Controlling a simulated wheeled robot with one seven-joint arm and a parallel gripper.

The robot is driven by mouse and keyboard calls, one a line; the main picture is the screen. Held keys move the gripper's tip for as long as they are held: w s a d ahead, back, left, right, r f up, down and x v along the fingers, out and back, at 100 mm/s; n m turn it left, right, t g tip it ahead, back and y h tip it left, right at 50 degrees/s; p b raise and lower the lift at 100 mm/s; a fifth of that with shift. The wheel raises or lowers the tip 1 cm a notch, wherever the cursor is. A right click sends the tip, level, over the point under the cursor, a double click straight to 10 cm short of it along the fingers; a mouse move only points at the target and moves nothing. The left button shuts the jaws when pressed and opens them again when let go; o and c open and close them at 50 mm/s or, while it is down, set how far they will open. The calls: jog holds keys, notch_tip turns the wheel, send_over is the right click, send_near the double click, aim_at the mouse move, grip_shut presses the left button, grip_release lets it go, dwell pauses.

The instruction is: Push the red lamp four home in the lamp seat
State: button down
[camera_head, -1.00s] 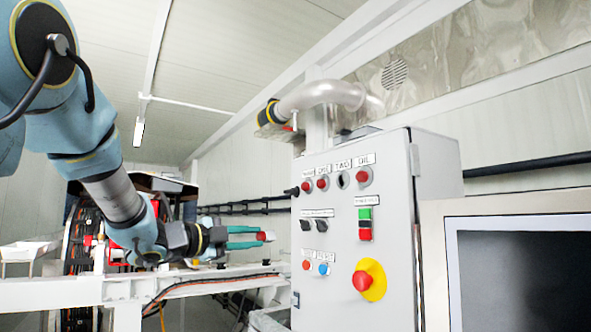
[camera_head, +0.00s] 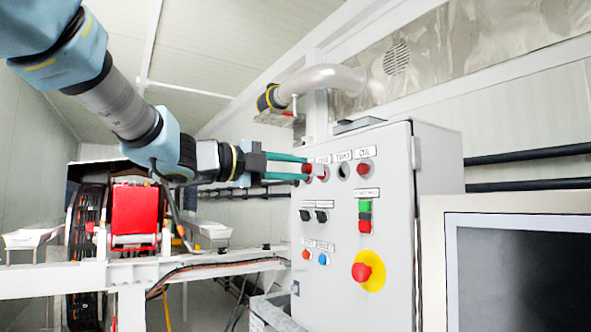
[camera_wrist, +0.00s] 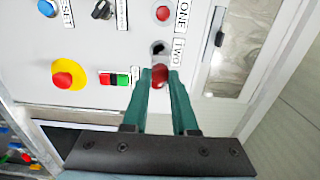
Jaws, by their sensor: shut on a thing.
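My gripper (camera_head: 304,167) has its teal fingers level with the top lamp row of the grey panel. In the wrist view its fingertips (camera_wrist: 160,75) are shut on a red lamp (camera_wrist: 159,77). A dark empty round seat (camera_wrist: 157,47) lies just above the held lamp in that picture. In the head view the seat (camera_head: 343,172) is a dark hole in the row, right of the fingertips, with red lamps (camera_head: 323,172) (camera_head: 365,167) on either side. The held lamp overlaps the row's left end there. It looks out of the seat; its gap to the panel cannot be told.
The control box (camera_head: 395,230) carries a yellow-and-red stop button (camera_head: 368,270), green and red push buttons (camera_head: 365,216), black knobs (camera_head: 313,215) and a blue button (camera_head: 323,259). A pipe (camera_head: 325,82) runs above it. A monitor (camera_head: 520,270) stands at right.

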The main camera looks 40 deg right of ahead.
aim_at(311, 169)
jog(key=shift+s+d, duration=0.15)
jog(key=shift+d, duration=2.6)
jog(key=shift+s+d, duration=0.15)
jog(key=shift+d, duration=1.55)
jog(key=c, duration=0.6)
grip_release()
jog(key=a+b, duration=0.1)
jog(key=a, duration=0.2)
jog(key=a+b, duration=0.1)
jog(key=a, duration=0.3)
jog(key=a+b, duration=0.2)
jog(key=a, duration=0.1)
jog(key=shift+w+a, duration=0.35)
